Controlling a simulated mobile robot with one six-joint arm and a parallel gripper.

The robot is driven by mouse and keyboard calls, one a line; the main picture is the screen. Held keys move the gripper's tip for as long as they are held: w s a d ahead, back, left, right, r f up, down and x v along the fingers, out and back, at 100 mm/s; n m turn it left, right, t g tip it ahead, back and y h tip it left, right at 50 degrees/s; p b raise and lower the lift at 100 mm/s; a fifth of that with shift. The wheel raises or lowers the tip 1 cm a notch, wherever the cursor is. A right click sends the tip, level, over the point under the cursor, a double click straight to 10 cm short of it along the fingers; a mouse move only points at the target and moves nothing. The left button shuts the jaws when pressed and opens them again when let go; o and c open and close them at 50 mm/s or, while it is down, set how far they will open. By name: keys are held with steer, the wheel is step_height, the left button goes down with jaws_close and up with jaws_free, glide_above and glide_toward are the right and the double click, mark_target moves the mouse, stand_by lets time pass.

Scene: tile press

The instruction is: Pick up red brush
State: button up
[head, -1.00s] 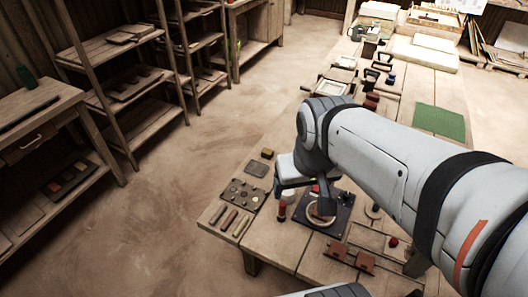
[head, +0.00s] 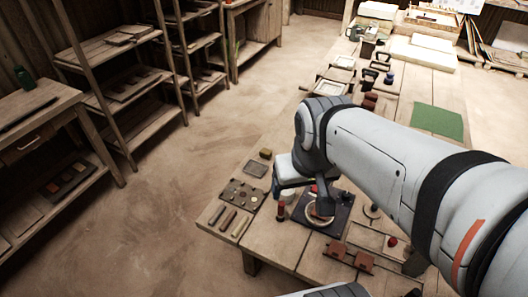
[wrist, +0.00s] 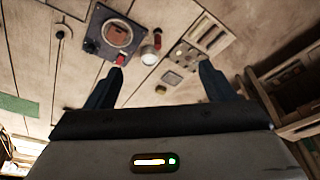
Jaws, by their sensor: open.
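A small upright red-and-dark piece (head: 280,210), possibly the red brush, stands on the table beside the dark square plate. In the wrist view, a red-topped piece (wrist: 157,39) stands close to a pale round jar (wrist: 149,55); I cannot tell for sure which thing is the brush. My gripper (wrist: 161,68) is open, with nothing between its fingers. It hangs above the table, its fingertips apart from these pieces. In the head view, my wrist and arm hide part of the dark plate (head: 336,221) and the things around it.
A tray with round pieces (head: 243,193) and several short bars (head: 228,218) lie at the table's near left corner. Brown blocks (head: 348,257) lie at the front. A green mat (head: 437,121) lies farther right. Shelves (head: 110,53) stand left across open floor.

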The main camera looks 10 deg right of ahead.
steer(key=shift+c, duration=0.3)
steer(key=shift+w, duration=0.1)
steer(key=shift+c, duration=0.6)
steer(key=shift+w+f+n, duration=0.3)
steer(key=shift+n, duration=0.1)
steer(key=shift+c, duration=0.9)
steer(key=w+f+n, duration=0.2)
steer(key=n, duration=0.1)
steer(key=w+f+n+g, duration=0.1)
steer(key=w+f+n, duration=0.1)
steer(key=w, duration=0.1)
steer(key=shift+d+n, duration=0.2)
steer(key=shift+n, duration=0.2)
steer(key=c, duration=0.3)
steer(key=n+g, duration=0.2)
steer(key=n, duration=1.5)
glide_above(281, 210)
steer(key=f, duration=1.9)
steer(key=shift+w+d+p, duration=0.25)
steer(key=shift+p, duration=0.15)
steer(key=shift+f+n, duration=0.5)
steer(key=shift+w+f+p, duration=0.2)
steer(key=shift+f+p, duration=0.1)
steer(key=shift+f, duration=1.5)
steer(key=shift+w+f+p, duration=0.15)
steer(key=shift+f+p, duration=0.1)
steer(key=shift+f, duration=1.55)
